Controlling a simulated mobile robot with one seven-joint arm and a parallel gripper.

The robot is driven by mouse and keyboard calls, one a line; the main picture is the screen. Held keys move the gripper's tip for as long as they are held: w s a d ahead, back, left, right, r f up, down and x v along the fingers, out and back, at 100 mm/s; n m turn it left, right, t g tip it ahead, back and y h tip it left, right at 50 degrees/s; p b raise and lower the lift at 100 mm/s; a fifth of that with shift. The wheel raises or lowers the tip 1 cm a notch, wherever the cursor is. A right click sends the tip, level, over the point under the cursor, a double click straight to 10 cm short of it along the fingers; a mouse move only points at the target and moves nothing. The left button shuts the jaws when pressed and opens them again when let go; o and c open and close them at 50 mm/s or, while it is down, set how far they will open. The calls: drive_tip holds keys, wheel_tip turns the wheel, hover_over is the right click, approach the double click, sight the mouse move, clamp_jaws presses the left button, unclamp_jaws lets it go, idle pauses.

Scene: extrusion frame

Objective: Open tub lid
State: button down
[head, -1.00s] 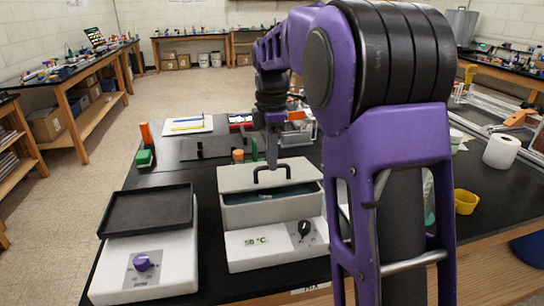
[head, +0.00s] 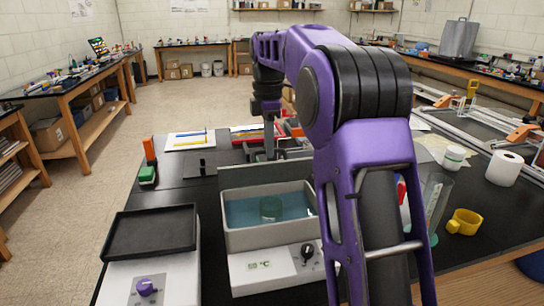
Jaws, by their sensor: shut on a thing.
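The tub (head: 268,238) is a light grey box on a white base with a dial, in the middle of the table. The grey lid (head: 240,177) is tilted up along the tub's far edge. My gripper (head: 269,154) is behind the tub, at the top of the raised lid, shut on the lid's handle. The handle itself and the fingertips are mostly hidden behind the lid.
A black-topped device (head: 150,240) with a purple knob stands left of the tub. A green and orange item (head: 148,165) is at the left edge.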

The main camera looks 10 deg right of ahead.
drive_tip(key=shift+w+r, duration=0.1)
drive_tip(key=shift+w, duration=2.45)
drive_tip(key=c, duration=0.9)
unclamp_jaws()
drive_tip(key=shift+w, duration=0.15)
drive_tip(key=shift+r, duration=0.15)
drive_tip(key=shift+s, duration=0.2)
